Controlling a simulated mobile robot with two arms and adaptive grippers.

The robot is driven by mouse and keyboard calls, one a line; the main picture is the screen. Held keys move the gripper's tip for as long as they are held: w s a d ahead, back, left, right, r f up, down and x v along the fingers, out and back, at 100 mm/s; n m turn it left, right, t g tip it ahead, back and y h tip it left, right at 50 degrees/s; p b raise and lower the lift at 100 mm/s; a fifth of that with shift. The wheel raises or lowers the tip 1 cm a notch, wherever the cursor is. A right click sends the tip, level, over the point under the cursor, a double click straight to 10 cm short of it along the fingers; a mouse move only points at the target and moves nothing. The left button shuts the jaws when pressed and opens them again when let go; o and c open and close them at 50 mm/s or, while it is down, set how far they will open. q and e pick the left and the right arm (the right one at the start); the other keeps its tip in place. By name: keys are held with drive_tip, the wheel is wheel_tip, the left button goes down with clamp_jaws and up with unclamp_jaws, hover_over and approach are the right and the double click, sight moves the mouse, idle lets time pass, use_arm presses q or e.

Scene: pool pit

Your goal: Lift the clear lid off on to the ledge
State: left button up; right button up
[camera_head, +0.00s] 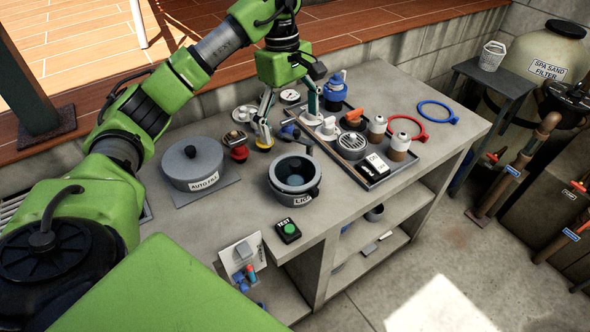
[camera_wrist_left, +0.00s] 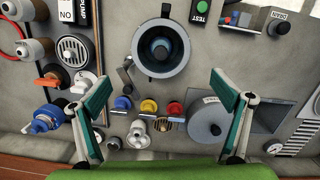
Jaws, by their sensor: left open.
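A grey round pot (camera_head: 295,190) with a dark ring rim and a white label stands on the counter. Its bluish inside shows through the top; I cannot tell a clear lid apart from the opening. It also shows in the left wrist view (camera_wrist_left: 161,48), beyond the fingertips. My left gripper (camera_head: 288,126) is open and empty above the counter, behind the pot and apart from it. Its two green-backed fingers are spread wide in the left wrist view (camera_wrist_left: 162,82). My right gripper is not seen. I cannot tell which surface is the ledge.
A grey lidded AUTO FILL drum (camera_head: 186,172) stands left of the pot. A tray (camera_head: 372,184) with several fittings lies to the right. A TEST button box (camera_head: 287,231) sits in front. Red, yellow and blue knobs stand near the gripper. Bare counter lies front right.

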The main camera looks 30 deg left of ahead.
sight(294, 163)
use_arm(q)
drive_tip(key=f, duration=0.2)
drive_tip(key=f+p, duration=0.1)
drive_tip(key=f, duration=0.3)
drive_tip(key=shift+s+d+f, duration=0.1)
drive_tip(key=shift+d+f, duration=0.25)
drive_tip(key=shift+d, duration=0.05)
drive_tip(key=f+p, duration=0.2)
drive_tip(key=f, duration=0.1)
drive_tip(key=f+p, duration=0.1)
drive_tip(key=f, duration=0.1)
drive_tip(key=shift+s+d, duration=0.15)
drive_tip(key=shift+d, duration=0.1)
drive_tip(key=shift+f, duration=0.3)
drive_tip(key=c, duration=0.9)
drive_tip(key=shift+s+d+r, duration=0.15)
drive_tip(key=shift+s, duration=0.15)
clamp_jaws()
drive_tip(key=shift+w, duration=0.1)
